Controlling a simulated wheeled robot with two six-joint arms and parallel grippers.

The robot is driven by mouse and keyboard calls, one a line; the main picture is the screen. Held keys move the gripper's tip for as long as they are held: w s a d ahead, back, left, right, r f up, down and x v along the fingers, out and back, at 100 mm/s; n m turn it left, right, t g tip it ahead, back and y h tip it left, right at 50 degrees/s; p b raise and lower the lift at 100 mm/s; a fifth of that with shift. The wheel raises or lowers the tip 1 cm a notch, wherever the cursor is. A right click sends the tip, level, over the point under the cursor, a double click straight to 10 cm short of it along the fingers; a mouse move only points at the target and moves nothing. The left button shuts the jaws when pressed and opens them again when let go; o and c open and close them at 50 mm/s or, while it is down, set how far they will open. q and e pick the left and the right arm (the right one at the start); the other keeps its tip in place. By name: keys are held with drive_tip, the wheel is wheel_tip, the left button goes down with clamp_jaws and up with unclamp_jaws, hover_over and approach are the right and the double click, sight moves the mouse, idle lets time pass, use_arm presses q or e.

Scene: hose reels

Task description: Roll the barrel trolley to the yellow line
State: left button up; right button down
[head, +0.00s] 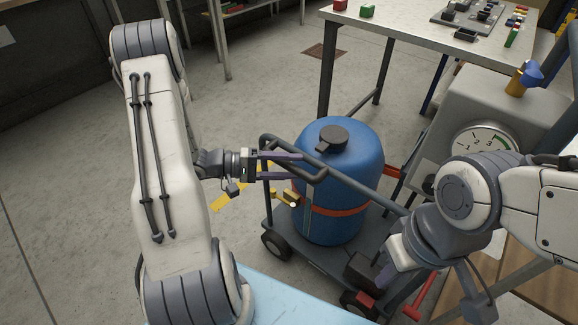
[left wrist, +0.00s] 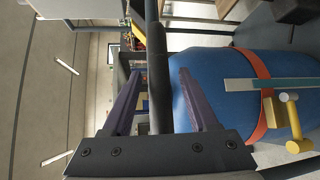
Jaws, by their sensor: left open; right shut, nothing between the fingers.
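The barrel trolley (head: 318,262) stands on the floor with a blue barrel (head: 335,170), dark-capped and red-strapped, upright on its deck. Its dark tubular handle (head: 290,144) rises on the left side. My left gripper (head: 294,168) is open at this handle; in the left wrist view the handle bar (left wrist: 155,80) runs between the two purple fingers, with the barrel (left wrist: 210,85) close behind. A yellow strip on the floor (head: 232,197), apparently the yellow line, shows left of the trolley, partly hidden by my arm and gripper. My right gripper (head: 384,275) is shut and empty near the trolley's right front.
A grey machine with a dial (head: 484,139) stands close on the right. A metal worktable (head: 400,24) with small coloured parts is behind the barrel. A red handle (head: 420,297) is at lower right. Floor (head: 260,85) is clear at the back left.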

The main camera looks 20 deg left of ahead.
use_arm(q)
clamp_jaws()
idle(1.4)
